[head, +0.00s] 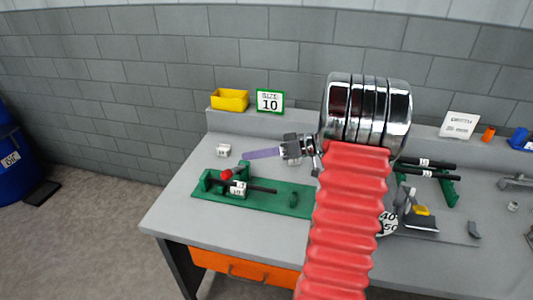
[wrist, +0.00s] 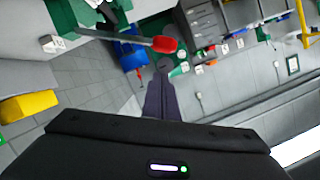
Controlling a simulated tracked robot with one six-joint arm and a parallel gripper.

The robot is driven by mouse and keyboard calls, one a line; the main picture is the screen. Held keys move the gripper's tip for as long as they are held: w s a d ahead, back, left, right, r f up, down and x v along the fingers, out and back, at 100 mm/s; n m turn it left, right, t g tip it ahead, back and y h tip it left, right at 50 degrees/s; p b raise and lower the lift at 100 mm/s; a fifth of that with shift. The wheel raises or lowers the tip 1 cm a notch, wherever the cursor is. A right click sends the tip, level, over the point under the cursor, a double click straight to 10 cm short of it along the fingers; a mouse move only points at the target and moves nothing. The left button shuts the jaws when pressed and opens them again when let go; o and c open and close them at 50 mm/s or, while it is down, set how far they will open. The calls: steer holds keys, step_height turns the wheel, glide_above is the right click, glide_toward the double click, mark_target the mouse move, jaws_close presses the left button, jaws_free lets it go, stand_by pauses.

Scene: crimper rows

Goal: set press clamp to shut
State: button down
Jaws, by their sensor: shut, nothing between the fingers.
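A green fixture (head: 262,195) lies on the left part of the workbench, with black rods and a red-knobbed lever (head: 226,174) at its left end. I take this to be the press clamp; whether it is open or shut I cannot tell. The red knob also shows in the wrist view (wrist: 165,44), on a grey lever just beyond my fingers. My gripper (head: 246,155) is shut and empty, its purple fingers pointing left above the back of the fixture. In the wrist view the shut fingers (wrist: 162,78) point toward the knob, apparently apart from it.
A yellow bin (head: 230,99) and a "10" sign (head: 270,101) stand on the back ledge. A small white tag block (head: 223,150) sits behind the fixture. Another green fixture (head: 447,190) with black rods stands right of my arm. My red arm hides the bench middle.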

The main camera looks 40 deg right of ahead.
mark_target(228, 170)
steer(key=a+f, duration=0.1)
steer(key=w+a+f, duration=0.1)
steer(key=a+f, duration=0.1)
steer(key=shift+w+a+f, duration=0.3)
steer(key=shift+w, duration=0.05)
steer(key=shift+s+f, duration=0.1)
steer(key=shift+f, duration=0.05)
